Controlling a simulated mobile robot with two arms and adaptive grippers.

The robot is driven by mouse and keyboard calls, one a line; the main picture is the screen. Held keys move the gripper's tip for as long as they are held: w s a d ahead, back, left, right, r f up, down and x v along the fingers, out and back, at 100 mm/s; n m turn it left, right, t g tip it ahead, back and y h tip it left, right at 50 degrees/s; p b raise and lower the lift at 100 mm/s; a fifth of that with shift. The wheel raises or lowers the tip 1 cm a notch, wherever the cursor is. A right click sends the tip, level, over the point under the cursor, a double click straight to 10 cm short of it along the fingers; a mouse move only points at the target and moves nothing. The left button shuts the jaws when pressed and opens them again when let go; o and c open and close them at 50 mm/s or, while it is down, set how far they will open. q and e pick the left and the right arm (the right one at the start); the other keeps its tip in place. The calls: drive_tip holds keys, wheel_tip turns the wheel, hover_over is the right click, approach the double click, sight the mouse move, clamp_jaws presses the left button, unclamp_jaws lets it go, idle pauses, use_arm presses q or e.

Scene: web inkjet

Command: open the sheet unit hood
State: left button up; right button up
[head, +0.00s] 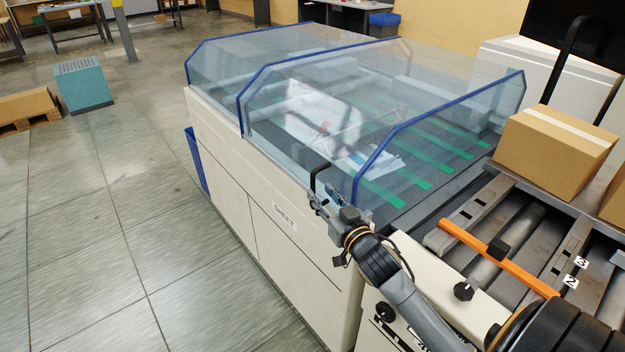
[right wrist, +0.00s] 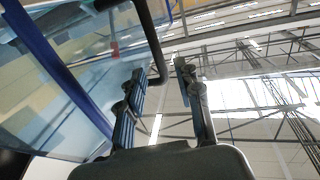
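The sheet unit (head: 225,150) is a cream cabinet with a "SHEET" label. Its clear hood (head: 300,110), with blue edges, sits down over the bed with green strips. A black bar handle (head: 313,182) is on the hood's near front side. My right gripper (head: 325,203) is close to the handle's lower end. In the right wrist view its two fingers (right wrist: 162,78) are apart, and the bent black handle (right wrist: 148,35) shows between and beyond the fingertips. I cannot tell whether they touch it. My left gripper is not in view.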

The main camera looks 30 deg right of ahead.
sight(314, 185)
drive_tip(key=w, duration=0.5)
drive_tip(key=shift+w+d+p, duration=0.3)
drive_tip(key=shift+d+p, duration=0.05)
clamp_jaws()
